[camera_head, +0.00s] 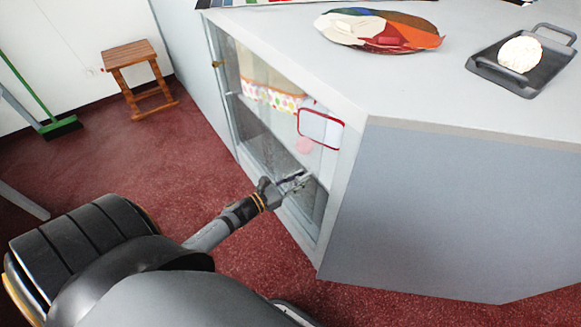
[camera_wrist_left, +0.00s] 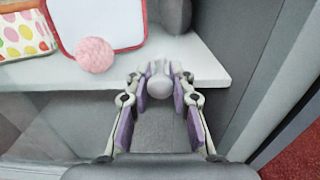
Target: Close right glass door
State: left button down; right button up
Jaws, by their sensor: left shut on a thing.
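The glass-fronted cabinet (camera_head: 352,160) stands in the middle of the head view, with glass (camera_head: 262,138) across its front. My left gripper (camera_head: 300,180) is at the lower right part of this front. In the left wrist view its fingers (camera_wrist_left: 160,82) are shut on a small pale round knob (camera_wrist_left: 159,86), which I take to be the right glass door's. The door's edges are hard to make out, so I cannot tell how far it stands open. A brass-coloured knob (camera_head: 216,64) shows at the front's left side. My right gripper is not in view.
Inside are a shelf (camera_wrist_left: 205,66), a red-framed white board (camera_head: 321,128), a pink ball (camera_wrist_left: 95,55) and dotted-trim containers (camera_head: 270,97). A palette-like plate (camera_head: 345,28) and a black tray (camera_head: 490,69) lie on top. A wooden stool (camera_head: 130,55) stands at the left; red floor between is clear.

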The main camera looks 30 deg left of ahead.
pick_arm(q)
jog(key=shift+s+d+f, duration=0.1)
jog(key=shift+s+d, duration=0.25)
jog(key=shift+d, duration=0.45)
jog(key=shift+s+d, duration=0.4)
jog(key=shift+d, duration=0.45)
jog(key=shift+s+d+f, duration=0.1)
jog(key=shift+s+d, duration=0.25)
jog(key=shift+d, duration=0.45)
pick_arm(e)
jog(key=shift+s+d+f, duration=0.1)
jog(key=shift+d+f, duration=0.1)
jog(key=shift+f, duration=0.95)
pick_arm(q)
jog(key=c, duration=1.2)
grip_release()
jog(key=shift+r, duration=0.15)
jog(key=shift+o, duration=0.2)
jog(key=v, duration=1.2)
